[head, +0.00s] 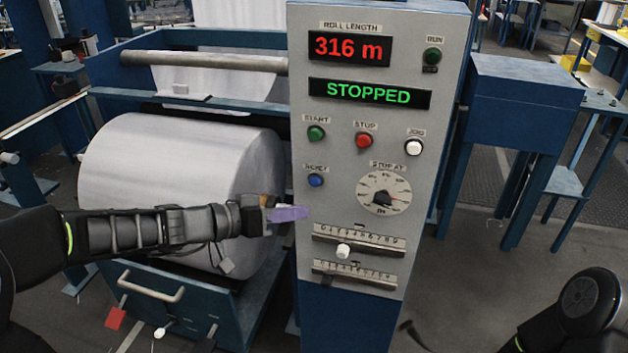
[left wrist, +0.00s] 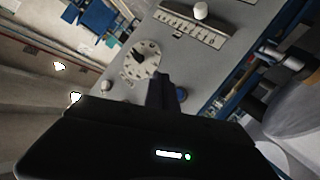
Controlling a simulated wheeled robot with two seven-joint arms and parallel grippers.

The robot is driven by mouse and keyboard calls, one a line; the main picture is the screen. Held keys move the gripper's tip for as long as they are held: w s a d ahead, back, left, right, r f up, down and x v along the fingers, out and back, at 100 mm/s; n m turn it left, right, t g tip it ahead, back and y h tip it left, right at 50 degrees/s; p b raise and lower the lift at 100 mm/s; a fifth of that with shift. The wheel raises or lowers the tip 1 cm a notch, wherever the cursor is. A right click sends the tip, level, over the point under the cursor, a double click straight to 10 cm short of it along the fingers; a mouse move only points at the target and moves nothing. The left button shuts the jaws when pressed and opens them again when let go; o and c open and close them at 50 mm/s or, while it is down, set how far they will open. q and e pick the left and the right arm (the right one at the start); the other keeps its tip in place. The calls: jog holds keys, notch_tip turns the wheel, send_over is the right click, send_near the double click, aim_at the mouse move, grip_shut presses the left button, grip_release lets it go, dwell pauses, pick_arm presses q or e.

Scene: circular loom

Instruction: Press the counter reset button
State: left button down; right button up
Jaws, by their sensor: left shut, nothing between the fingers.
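The counter reset button is a blue round button (head: 315,180) under a small RESET label on the left side of the grey control panel (head: 430,200). In the left wrist view the blue button (left wrist: 181,94) shows just right of my fingers. My left gripper (head: 290,214) is shut and empty, its purple-tinted fingertips at the panel's left edge, below and left of the blue button in the head view. The fingers also show dark and together in the left wrist view (left wrist: 160,90). They look apart from the button. My right gripper is not in view; part of my right arm shows at lower right.
The display (head: 349,48) reads 316 m and the one below (head: 369,93) reads STOPPED. Near the reset button are the green start (head: 316,133), red stop (head: 363,141) and white jog (head: 413,147) buttons, a dial (head: 384,192) and sliders. A big white roll (head: 170,165) stands left.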

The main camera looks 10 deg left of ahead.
aim_at(315, 182)
pick_arm(q)
jog(key=w+p, duration=0.1)
jog(key=w, duration=0.5)
jog(key=shift+w+d, duration=0.2)
jog(key=shift+w, duration=0.15)
dwell(1.7)
jog(key=shift+w+b, duration=0.4)
jog(key=shift+b, duration=0.05)
